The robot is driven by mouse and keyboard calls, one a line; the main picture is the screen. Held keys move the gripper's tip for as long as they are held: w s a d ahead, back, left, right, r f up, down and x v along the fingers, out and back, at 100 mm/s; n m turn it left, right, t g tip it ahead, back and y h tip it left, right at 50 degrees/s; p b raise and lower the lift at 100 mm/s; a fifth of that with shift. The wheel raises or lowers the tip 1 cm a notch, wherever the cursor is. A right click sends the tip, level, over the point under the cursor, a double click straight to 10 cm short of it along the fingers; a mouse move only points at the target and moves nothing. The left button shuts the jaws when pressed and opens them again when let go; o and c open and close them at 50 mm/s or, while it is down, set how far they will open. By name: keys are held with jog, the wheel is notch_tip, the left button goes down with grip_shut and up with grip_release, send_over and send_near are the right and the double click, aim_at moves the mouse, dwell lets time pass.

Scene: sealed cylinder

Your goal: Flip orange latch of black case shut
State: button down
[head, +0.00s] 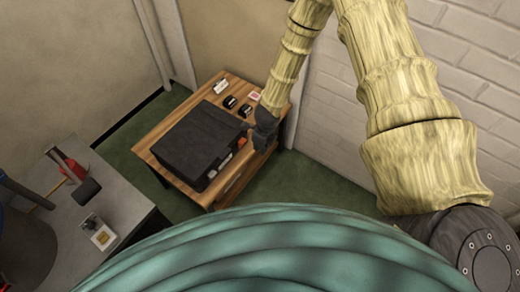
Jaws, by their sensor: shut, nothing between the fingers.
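The black case (195,143) lies closed-looking on a wooden table in the head view. Small orange parts show on its right-front side; one orange latch (241,143) is close to my gripper, and another orange-red spot sits lower along the same side. I cannot tell the position of either latch at this size. My gripper (260,143) is shut and empty, just right of the case's side at its far end. I cannot tell whether it touches the case. The arm hides part of the table behind the gripper.
The wooden table (215,85) also holds small black items (230,102) and a white card (220,87) at the back. A grey table (110,192) with a red-handled tool stands at left. A white brick wall (340,100) is close on the right. Green floor lies between.

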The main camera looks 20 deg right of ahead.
notch_tip(320, 180, up, 8)
jog(key=w+a, duration=0.1)
jog(key=w, duration=0.1)
dwell(0.3)
jog(key=shift+a, duration=0.1)
jog(key=shift+f, duration=0.1)
dwell(0.3)
jog(key=s+d+f+n+g+h, duration=0.1)
jog(key=s+d+f+n, duration=0.15)
jog(key=s+n, duration=0.55)
jog(key=s+d+f+n+h, duration=0.1)
jog(key=s+f+n, duration=0.4)
jog(key=s, duration=0.5)
jog(key=s+a+r+n+y, duration=0.1)
jog(key=s+a+n, duration=0.2)
jog(key=s+n, duration=1.2)
jog(key=shift+s+n, duration=0.4)
jog(key=shift+s, duration=0.05)
jog(key=shift+r, duration=0.1)
